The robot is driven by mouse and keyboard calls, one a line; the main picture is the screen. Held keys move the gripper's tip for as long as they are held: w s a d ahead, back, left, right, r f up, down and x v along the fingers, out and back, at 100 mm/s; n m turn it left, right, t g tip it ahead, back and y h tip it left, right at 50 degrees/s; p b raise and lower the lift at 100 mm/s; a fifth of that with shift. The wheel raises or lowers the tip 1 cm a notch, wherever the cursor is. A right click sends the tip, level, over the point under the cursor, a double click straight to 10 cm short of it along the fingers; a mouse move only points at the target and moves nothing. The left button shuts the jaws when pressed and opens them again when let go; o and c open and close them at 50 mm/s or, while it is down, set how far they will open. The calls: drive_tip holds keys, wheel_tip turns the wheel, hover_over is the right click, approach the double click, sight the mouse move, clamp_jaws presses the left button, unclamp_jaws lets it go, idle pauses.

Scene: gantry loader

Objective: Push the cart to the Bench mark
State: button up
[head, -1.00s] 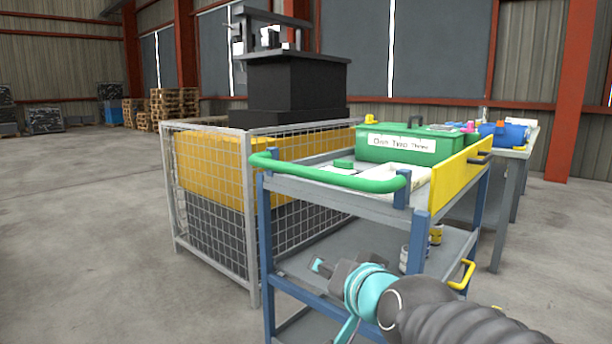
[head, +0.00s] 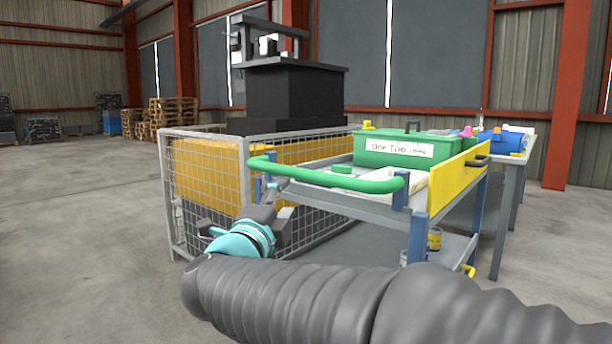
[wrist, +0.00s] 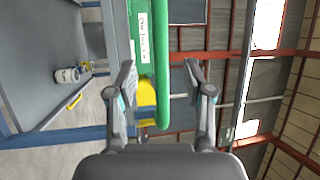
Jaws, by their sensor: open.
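The cart has blue posts, grey shelves and a green push handle (head: 330,181) on its near side. It stands right of centre in the head view, and its grey shelf also shows in the wrist view (wrist: 40,60). My gripper (head: 282,198) is open and empty, just below the left part of the handle. In the wrist view the green handle (wrist: 161,70) runs between my two spread fingers (wrist: 160,76). I cannot tell whether it lies inside the jaws or beyond them. My arm hides much of the lower cart. No Bench mark is visible.
A labelled green box (head: 400,151) sits on the cart's top, beside a yellow side panel (head: 455,171). A mesh cage (head: 205,195) stands close on the left. A table (head: 520,150) with blue items stands behind right. Open floor (head: 80,220) lies left.

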sight(301, 177)
drive_tip(key=p+x, duration=0.1)
drive_tip(key=x, duration=1.1)
drive_tip(key=shift+w+d, duration=0.15)
drive_tip(key=shift+w, duration=0.2)
clamp_jaws()
